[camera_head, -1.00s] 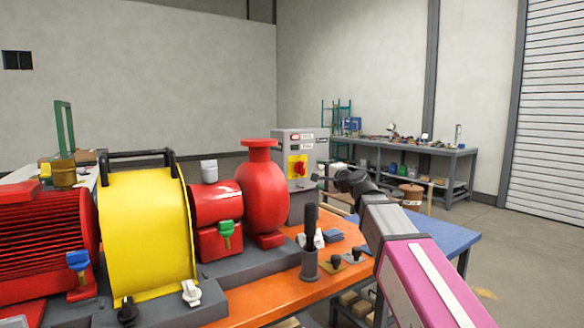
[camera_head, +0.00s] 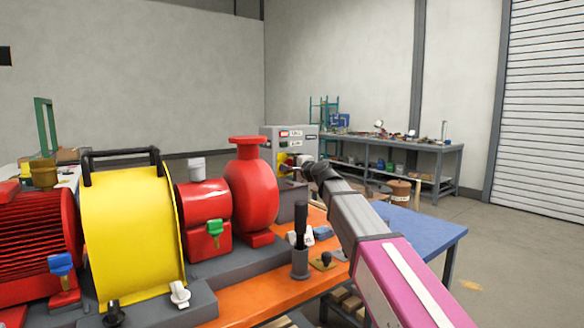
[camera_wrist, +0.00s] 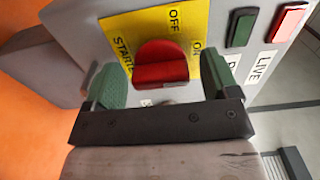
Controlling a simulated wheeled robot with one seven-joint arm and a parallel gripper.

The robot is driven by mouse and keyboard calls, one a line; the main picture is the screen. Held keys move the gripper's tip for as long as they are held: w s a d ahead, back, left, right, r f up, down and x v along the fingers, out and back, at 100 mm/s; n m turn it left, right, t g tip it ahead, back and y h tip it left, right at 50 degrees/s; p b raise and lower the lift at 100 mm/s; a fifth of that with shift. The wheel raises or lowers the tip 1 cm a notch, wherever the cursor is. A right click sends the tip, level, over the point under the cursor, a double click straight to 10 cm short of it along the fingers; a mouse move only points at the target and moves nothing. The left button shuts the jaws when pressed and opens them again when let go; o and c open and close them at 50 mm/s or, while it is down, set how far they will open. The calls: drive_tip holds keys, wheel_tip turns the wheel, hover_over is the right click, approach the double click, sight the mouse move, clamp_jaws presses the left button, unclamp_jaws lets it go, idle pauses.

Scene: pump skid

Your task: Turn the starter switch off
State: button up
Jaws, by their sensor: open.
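The starter switch (camera_wrist: 161,64) is a red rotary knob on a yellow plate (camera_wrist: 120,28) lettered STARTER, OFF and ON. The plate is on the front of a grey box (camera_head: 268,133), which stands behind the red pump in the head view. My gripper (camera_wrist: 158,84) is open in the wrist view, with one green fingertip on each side of the knob. I cannot tell whether either fingertip touches it. In the head view my gripper (camera_head: 300,168) is at the box front and hides most of the knob.
A green and a red indicator (camera_wrist: 288,23) with labels sit beside the plate. The red pump (camera_head: 250,190) and yellow guard (camera_head: 130,230) stand left of my arm. An upright black handle (camera_head: 300,228) rises from the orange base. The blue tabletop (camera_head: 425,232) to the right is clear.

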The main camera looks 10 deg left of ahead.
drive_tip(key=shift+w+a, duration=0.1)
drive_tip(key=shift+a, duration=0.05)
drive_tip(key=c, duration=0.9)
drive_tip(key=n, duration=0.4)
drive_tip(key=shift+n, duration=0.4)
drive_tip(key=n, duration=0.4)
drive_tip(key=shift+n, duration=0.3)
drive_tip(key=n, duration=0.4)
drive_tip(key=shift+n, duration=2.2)
